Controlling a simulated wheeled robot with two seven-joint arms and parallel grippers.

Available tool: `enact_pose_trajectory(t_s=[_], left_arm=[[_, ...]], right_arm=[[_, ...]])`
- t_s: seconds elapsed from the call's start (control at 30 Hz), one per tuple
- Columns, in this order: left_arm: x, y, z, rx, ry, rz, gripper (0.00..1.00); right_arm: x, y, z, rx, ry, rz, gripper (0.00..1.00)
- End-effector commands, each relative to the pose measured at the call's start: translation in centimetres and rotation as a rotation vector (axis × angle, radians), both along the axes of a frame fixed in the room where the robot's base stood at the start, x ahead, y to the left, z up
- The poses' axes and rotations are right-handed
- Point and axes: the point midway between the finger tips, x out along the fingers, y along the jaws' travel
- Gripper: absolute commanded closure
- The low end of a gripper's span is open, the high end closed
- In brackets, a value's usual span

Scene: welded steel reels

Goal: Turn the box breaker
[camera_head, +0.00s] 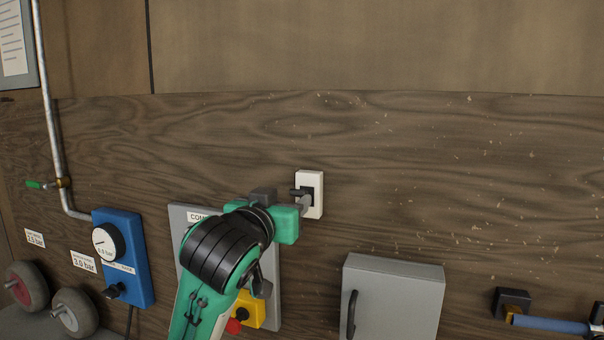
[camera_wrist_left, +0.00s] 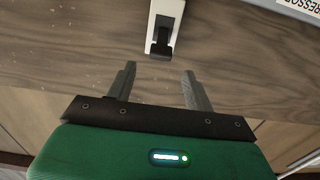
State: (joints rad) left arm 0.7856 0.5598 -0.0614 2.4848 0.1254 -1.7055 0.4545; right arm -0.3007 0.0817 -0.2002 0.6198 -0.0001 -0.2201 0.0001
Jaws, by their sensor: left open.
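A small white box (camera_head: 314,180) with a dark lever is fixed to the wood wall, and I take it for the box breaker. In the left wrist view the white box (camera_wrist_left: 168,8) is at the top, with its dark lever (camera_wrist_left: 160,42) pointing towards my gripper. My left gripper (camera_head: 301,199) is in front of the box, and its fingers partly hide the box's left side. In the left wrist view my left gripper (camera_wrist_left: 159,70) is open and empty. The lever's end lies just beyond the fingertips, between their lines, with no visible contact. My right gripper is not in view.
A grey panel (camera_head: 186,216) with a yellow-and-red stop button (camera_head: 240,318) is behind my arm. A blue gauge box (camera_head: 136,255) and a pipe (camera_head: 46,95) are at left. A grey cabinet (camera_head: 398,297) is below right. The wall above the breaker is clear.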

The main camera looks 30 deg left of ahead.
Motion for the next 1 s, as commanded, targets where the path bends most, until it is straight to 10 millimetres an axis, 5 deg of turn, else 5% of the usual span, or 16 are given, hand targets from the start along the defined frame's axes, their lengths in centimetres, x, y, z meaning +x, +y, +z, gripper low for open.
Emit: enact_pose_trajectory(t_s=[0.17,0.6,1.0], left_arm=[[0.8,0.2,0.3,0.004,0.006,0.000,0.47],[8.1,2.0,0.1,0.002,0.004,0.000,0.47],[8.8,2.2,-0.1,0.003,0.002,0.000,0.47]], right_arm=[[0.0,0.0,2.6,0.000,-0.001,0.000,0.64],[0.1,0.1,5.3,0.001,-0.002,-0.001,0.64],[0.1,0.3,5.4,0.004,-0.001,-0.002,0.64]])
